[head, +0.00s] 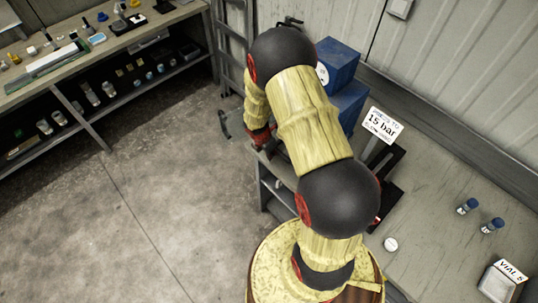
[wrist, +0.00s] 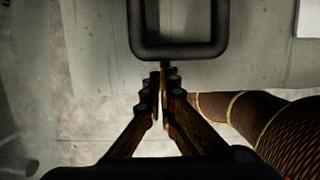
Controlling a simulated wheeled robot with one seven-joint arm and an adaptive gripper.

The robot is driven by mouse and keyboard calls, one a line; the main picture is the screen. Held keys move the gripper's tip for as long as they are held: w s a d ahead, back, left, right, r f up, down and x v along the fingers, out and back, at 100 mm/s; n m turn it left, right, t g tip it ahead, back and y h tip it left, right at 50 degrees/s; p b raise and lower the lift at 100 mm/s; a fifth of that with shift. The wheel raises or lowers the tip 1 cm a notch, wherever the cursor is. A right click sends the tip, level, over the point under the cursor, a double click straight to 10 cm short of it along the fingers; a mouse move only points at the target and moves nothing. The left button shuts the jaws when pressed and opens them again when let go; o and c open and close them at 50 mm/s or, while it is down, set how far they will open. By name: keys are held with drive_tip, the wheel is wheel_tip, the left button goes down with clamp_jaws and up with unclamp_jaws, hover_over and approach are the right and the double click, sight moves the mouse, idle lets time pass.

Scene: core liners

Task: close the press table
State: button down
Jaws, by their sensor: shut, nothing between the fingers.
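The press (head: 392,172) is a dark frame on the grey bench, partly hidden behind my arm in the head view. A sign reading 15 bar (head: 383,126) stands above it. In the wrist view a black rectangular loop, like a handle (wrist: 178,52), fills the top middle. My gripper (wrist: 162,75) is shut and empty, its fingertips just below the loop's lower bar. I cannot tell whether they touch it. In the head view my arm covers much of the press, and the fingertips cannot be made out.
Two blue-capped vials (head: 467,206) and a round white piece (head: 390,244) are on the bench (head: 440,180). A labelled vial box (head: 500,281) is at lower right. Blue boxes (head: 338,62) stand behind my arm. A cluttered workbench (head: 70,62) is at left, with open floor (head: 150,190) between.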

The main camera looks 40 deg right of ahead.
drive_tip(key=d, duration=0.2)
drive_tip(key=d+p, duration=0.1)
drive_tip(key=d, duration=0.2)
drive_tip(key=shift+w+d+p, duration=0.2)
drive_tip(key=shift+d+p, duration=0.05)
drive_tip(key=shift+p, duration=0.05)
